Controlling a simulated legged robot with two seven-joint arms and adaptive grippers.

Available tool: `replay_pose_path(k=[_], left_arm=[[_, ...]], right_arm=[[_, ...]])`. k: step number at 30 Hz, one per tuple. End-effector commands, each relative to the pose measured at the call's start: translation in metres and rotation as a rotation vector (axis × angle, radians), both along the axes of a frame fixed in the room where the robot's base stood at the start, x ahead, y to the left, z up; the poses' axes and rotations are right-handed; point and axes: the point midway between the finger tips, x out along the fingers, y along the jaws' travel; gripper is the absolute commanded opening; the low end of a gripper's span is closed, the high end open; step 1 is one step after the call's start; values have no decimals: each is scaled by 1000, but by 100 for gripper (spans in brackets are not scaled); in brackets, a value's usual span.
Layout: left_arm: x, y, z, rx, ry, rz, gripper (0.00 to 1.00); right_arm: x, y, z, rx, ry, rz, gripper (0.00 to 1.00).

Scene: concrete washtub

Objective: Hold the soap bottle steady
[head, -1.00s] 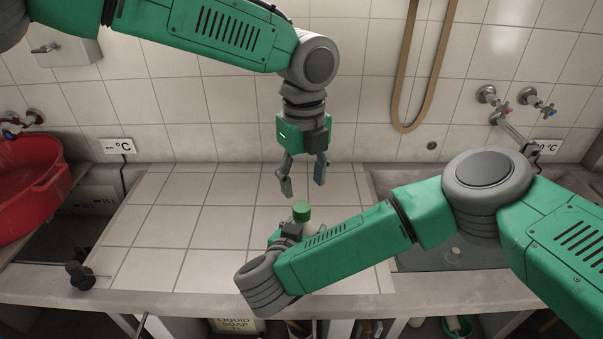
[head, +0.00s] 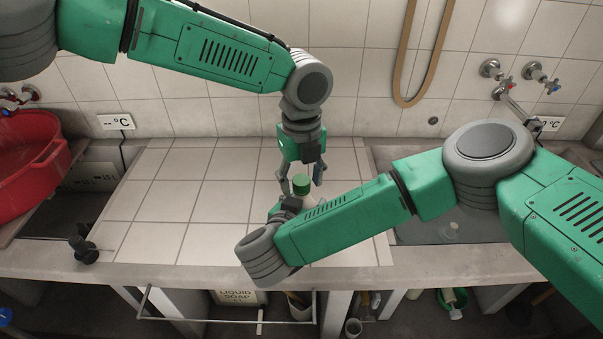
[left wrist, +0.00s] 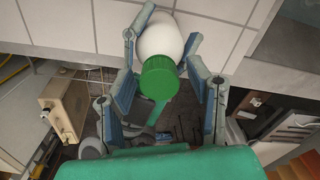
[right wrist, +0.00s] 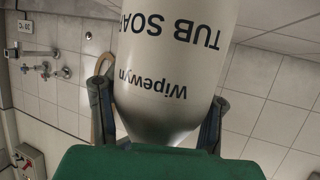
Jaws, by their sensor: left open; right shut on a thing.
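The soap bottle has a white body and a green cap (head: 302,185). In the head view my right arm hides most of it. The right wrist view shows its pale body (right wrist: 172,70) lettered "TUB SOA…" and "Wipewyn", between the fingers of my right gripper (right wrist: 155,118), which is shut on it. My left gripper (head: 301,182) points down from above, open, with its fingers around the top of the bottle. In the left wrist view the cap (left wrist: 159,78) and white body (left wrist: 162,38) lie between its spread fingers; I cannot tell if they touch.
The tiled counter (head: 160,215) is clear to the left of the bottle. A red basin (head: 25,165) stands at the far left and a dark clamp-like item (head: 83,245) sits on the front edge. A sunken tub (head: 440,225) lies to the right, partly behind my right arm.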

Motion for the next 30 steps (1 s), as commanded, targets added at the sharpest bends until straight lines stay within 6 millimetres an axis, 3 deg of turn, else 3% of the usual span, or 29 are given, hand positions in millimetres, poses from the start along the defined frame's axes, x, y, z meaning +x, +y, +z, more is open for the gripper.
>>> replay_pose_path(k=[3,6,7,13,16,20,30], left_arm=[[0,0,0,0,0,0,43],[0,0,0,0,0,0,8],[0,0,0,0,0,0,0],[0,0,1,0,-1,8,0],[0,-1,1,1,-3,91,0],[1,-1,2,8,-6,381,0],[1,-1,2,16,-6,1390,0]], right_arm=[[-1,1,-1,1,3,2,0],[-1,1,-1,1,3,2,0],[-1,1,-1,1,3,2,0],[-1,1,-1,1,3,2,0],[-1,1,-1,1,3,2,0],[-1,1,-1,1,3,3,0],[-1,1,-1,1,3,4,0]])
